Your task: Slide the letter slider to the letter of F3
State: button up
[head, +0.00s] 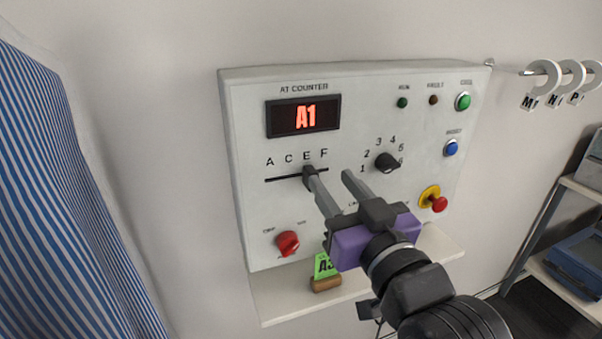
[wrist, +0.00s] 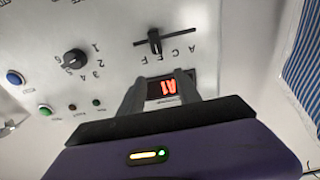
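The letter slider is a black knob (head: 308,171) in a dark horizontal slot lettered A, C, E, F on the white panel. It appears to stand under E, right of the slot's middle. In the wrist view the slider knob (wrist: 154,41) shows upside down with its slot. The red display (head: 305,117) above reads A1. My gripper (head: 328,171) is open, its two grey fingers pointing at the panel. In the head view its left fingertip overlaps the knob; in the wrist view the knob shows beyond the fingers (wrist: 160,90), not between them. Contact cannot be told.
A black number dial (head: 387,161) is right of the slot. A red knob (head: 287,243) is at lower left and a red-and-yellow stop button (head: 434,200) at right. A green tag on a wooden block (head: 326,284) stands on the ledge (head: 285,305). A striped cloth (head: 60,200) hangs left.

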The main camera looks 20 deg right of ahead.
jog(key=shift+g, duration=0.5)
jog(key=shift+w+a+f+p, duration=0.15)
jog(key=shift+w+f, duration=0.25)
jog(key=shift+w, duration=0.9)
jog(key=shift+w+d+f+p, duration=0.1)
jog(key=shift+w+f+p, duration=0.25)
jog(key=shift+w, duration=1)
jog(key=shift+w+a+f+p, duration=0.15)
jog(key=shift+w+f, duration=0.3)
jog(key=shift+w, duration=0.85)
jog(key=shift+d, duration=0.1)
grip_shut()
